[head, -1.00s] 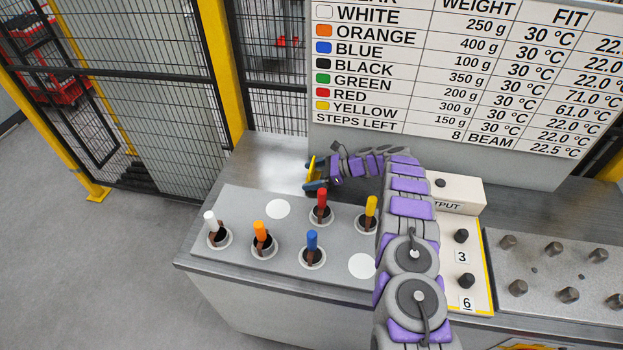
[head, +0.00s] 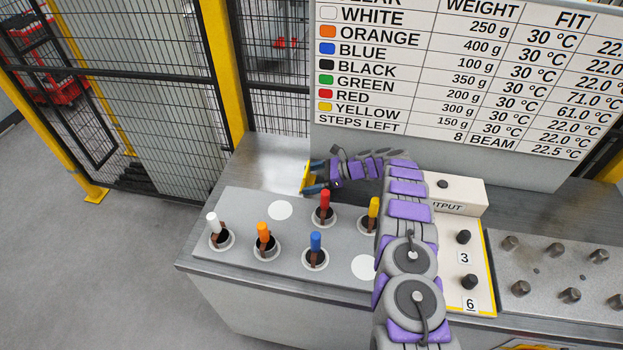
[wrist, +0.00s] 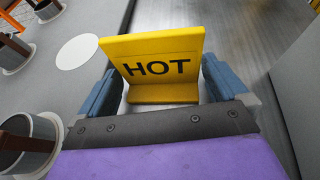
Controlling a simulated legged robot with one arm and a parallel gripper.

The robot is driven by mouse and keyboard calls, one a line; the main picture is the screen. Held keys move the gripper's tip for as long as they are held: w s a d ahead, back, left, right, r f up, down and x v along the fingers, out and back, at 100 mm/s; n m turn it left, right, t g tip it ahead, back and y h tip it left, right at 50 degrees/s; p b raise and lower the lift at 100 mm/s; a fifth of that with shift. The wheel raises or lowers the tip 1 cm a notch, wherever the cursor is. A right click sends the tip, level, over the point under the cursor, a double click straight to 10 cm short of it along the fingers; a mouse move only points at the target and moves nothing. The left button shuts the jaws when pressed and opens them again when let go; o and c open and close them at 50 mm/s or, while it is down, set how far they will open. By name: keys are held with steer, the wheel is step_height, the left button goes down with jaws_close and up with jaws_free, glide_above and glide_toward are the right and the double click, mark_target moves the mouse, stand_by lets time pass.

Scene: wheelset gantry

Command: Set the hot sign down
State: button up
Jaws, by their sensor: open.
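The yellow hot sign (wrist: 155,65) stands upright on the grey metal bench top, its black HOT lettering facing my wrist camera. My gripper (wrist: 157,88) is open, with one blue finger on each side of the sign and a small gap showing at each side. In the head view the sign (head: 307,177) is a thin yellow piece at my gripper (head: 314,180), behind the plate with the coloured pegs. Most of its face is hidden there.
A grey plate (head: 215,257) holds white, orange, blue, red and yellow pegs in round sockets, with white discs between them. A cream box (head: 460,190) stands right of my arm. A large board (head: 345,148) rises behind the bench. Bare bench lies left of the sign.

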steer(key=p+v, duration=0.1)
steer(key=v, duration=1)
steer(key=shift+w+d, duration=0.1)
steer(key=shift+d, duration=0.2)
steer(key=shift+a+r, duration=0.1)
steer(key=shift+a, duration=0.25)
steer(key=shift+a+r, duration=0.2)
steer(key=shift+r, duration=0.05)
steer(key=s+a+r+n+g+h, duration=0.2)
steer(key=s+a+r+n, duration=0.15)
steer(key=s+r, duration=0.65)
steer(key=s+a+r+n+g+h, duration=0.1)
steer(key=s+a+r+n+h, duration=0.3)
steer(key=s+r, duration=0.55)
steer(key=s+d+r+n+h, duration=0.2)
steer(key=s+r+n, duration=0.1)
steer(key=s, duration=0.6)
steer(key=s+d+r+n+h, duration=0.1)
steer(key=s+d+r+n, duration=0.15)
steer(key=s, duration=0.65)
steer(key=s+d+f+n+h, duration=0.1)
steer(key=s+d, duration=0.3)
steer(key=s, duration=0.5)
steer(key=s+d+n+h, duration=0.3)
steer(key=s+d+n, duration=0.1)
steer(key=s, duration=0.5)
steer(key=shift+f+n+h, duration=0.3)
steer(key=shift+f, duration=0.1)
